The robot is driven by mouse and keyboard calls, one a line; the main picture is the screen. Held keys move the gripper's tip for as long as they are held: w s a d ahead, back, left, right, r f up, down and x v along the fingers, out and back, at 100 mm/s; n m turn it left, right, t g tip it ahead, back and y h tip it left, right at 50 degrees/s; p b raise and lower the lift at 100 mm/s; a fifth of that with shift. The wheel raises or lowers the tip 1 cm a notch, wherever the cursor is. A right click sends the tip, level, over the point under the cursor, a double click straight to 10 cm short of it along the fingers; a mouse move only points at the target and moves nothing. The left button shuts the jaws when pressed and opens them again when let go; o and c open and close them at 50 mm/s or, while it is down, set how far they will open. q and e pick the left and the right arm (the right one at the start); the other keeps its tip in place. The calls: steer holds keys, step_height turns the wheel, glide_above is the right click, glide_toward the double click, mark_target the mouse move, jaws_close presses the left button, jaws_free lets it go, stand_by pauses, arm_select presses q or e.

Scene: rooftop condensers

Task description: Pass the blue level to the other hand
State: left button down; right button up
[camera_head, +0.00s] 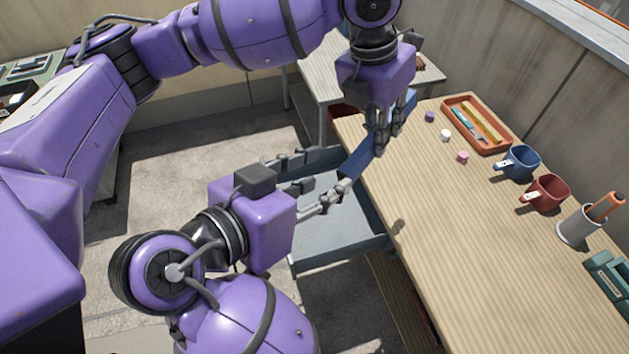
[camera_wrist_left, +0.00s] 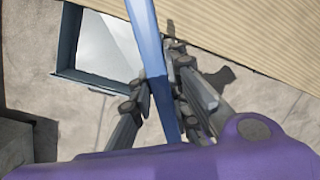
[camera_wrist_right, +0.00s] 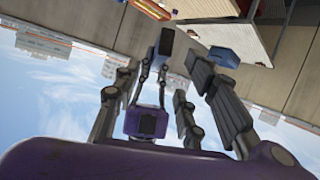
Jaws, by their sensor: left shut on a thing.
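The blue level (camera_head: 361,157) is a long bar slanting over the open drawer beside the bench. My left gripper (camera_head: 384,122) is shut on its upper part; the left wrist view shows the level (camera_wrist_left: 148,40) running between the fingers (camera_wrist_left: 159,82). My right gripper (camera_head: 314,182) is open near the level's lower end, fingers spread. In the right wrist view the level's dark end (camera_wrist_right: 167,41) shows beyond my open right fingers (camera_wrist_right: 158,85), with my left gripper behind. Whether the right fingers touch the level I cannot tell.
A grey-blue drawer (camera_head: 330,246) stands open below the grippers. The wooden bench (camera_head: 480,240) holds an orange tray (camera_head: 449,106), small blocks (camera_head: 462,158), a blue mug (camera_head: 522,164), a red mug (camera_head: 551,194) and a grey cup (camera_head: 577,228). Its near middle is clear.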

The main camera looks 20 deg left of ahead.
mark_target(350, 166)
steer(key=x, duration=1)
steer(key=shift+w+d+f, duration=0.1)
steer(key=shift+w+f, duration=0.1)
steer(key=shift+w, duration=0.15)
jaws_close()
arm_select(q)
steer(key=c, duration=1.6)
jaws_free()
